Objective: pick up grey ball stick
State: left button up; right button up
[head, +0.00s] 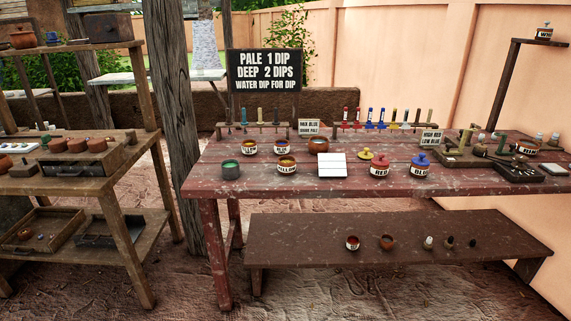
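No stick can be surely told as the grey ball stick at this size. Neither of my grippers is in view.
Labelled pots, a yellow pot (286,165), a red pot (379,168) and a blue pot (420,164), stand on the table near a white tile (332,164). A wooden post (178,120) rises left of the table. Shelves (80,180) stand left. The bench's left part is clear.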

aim_at(276, 123)
jog(key=i+j, duration=0.15)
jog(key=i, duration=0.75)
